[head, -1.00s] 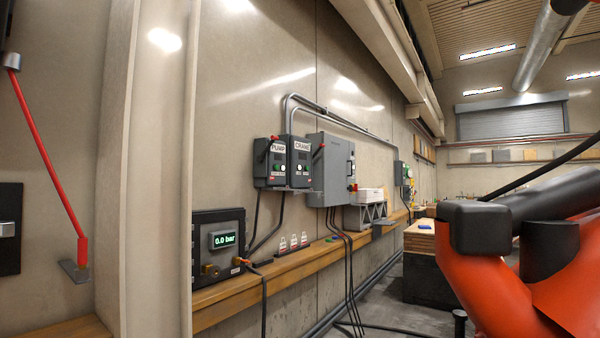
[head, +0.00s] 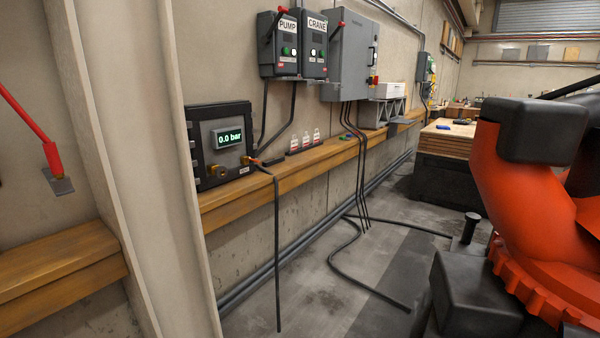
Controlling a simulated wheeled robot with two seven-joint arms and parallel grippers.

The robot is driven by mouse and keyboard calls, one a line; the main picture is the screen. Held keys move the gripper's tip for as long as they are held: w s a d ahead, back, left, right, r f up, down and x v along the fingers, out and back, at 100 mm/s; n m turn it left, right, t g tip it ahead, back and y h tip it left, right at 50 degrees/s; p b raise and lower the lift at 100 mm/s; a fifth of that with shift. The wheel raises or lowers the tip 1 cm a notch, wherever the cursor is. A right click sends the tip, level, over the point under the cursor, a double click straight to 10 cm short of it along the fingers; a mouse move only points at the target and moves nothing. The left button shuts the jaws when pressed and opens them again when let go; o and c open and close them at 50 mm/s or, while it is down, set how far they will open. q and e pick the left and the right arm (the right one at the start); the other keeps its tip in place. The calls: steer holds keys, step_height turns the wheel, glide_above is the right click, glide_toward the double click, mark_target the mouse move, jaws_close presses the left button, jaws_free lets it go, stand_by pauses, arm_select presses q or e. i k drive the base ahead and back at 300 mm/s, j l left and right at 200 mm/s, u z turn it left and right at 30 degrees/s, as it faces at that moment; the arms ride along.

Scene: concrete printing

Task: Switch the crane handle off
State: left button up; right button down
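The grey CRANE switch box (head: 314,52) hangs on the wall at the upper middle of the head view, close beside the PUMP box (head: 279,50). The crane handle (head: 339,25) shows as a lever with a red tip at the right side of the CRANE box, angled up to the right. A small light and buttons are on the CRANE box front; I cannot tell the handle's on or off position from its lettering. Neither of my grippers is in view.
A wooden ledge (head: 330,153) runs along the wall under the boxes. A pressure panel (head: 220,150) reading 0.0 bar stands on it. A large grey cabinet (head: 350,55) is right of the CRANE box. Cables lie on the floor. A big orange machine (head: 525,190) fills the right side.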

mark_target(341, 24)
steer(key=i+l, duration=0.15)
steer(key=i, duration=0.55)
steer(key=i+l, duration=0.2)
steer(key=i, duration=0.5)
steer(key=i+l, duration=0.15)
steer(key=i, duration=0.55)
steer(key=i+l, duration=0.2)
steer(key=i, duration=0.5)
steer(key=i+l+u, duration=0.1)
steer(key=i+l, duration=0.4)
steer(key=l, duration=0.2)
steer(key=i+l+u, duration=0.15)
steer(key=i+l, duration=0.15)
steer(key=i+l+u, duration=0.1)
steer(key=l, duration=0.4)
steer(key=i, duration=0.1)
